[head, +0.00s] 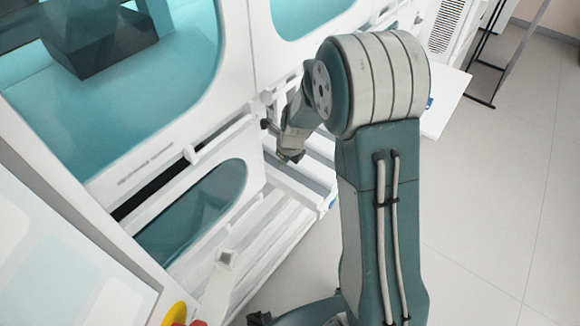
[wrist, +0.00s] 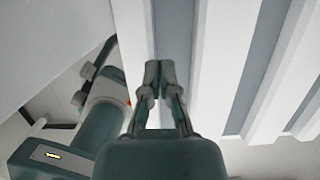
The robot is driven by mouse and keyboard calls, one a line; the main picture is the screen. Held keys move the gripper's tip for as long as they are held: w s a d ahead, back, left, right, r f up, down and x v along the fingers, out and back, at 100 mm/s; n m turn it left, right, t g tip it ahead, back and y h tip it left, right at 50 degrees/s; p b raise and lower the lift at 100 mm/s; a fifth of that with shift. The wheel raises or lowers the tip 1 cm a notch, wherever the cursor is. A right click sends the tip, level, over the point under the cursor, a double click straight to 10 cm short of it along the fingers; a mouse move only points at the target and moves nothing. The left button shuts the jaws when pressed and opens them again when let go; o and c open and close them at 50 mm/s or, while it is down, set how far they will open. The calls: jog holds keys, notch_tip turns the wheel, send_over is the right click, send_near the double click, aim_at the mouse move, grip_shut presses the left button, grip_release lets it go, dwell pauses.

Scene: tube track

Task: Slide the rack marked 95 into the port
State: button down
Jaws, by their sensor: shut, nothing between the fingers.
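My gripper (wrist: 160,75) is shut and empty in the wrist view, its fingertips together in front of long white strips with grey grooves (wrist: 175,35). I cannot tell whether the fingertips touch them. In the head view my wrist reaches in front of the white machine, over long white rails or trays (head: 305,172) that stick out from it. No marking 95 is readable in either view, so I cannot tell which piece is the rack. The port cannot be picked out with certainty; my arm covers part of the machine front.
The white machine (head: 238,60) has teal windows (head: 160,90) and stands along the left. A white shelf (head: 445,105) juts out behind my arm. A red and yellow knob (head: 178,315) is at the bottom left. Open tiled floor (head: 490,200) lies to the right.

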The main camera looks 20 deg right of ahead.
jog(key=shift+w+a, duration=0.75)
jog(key=shift+w, duration=0.3)
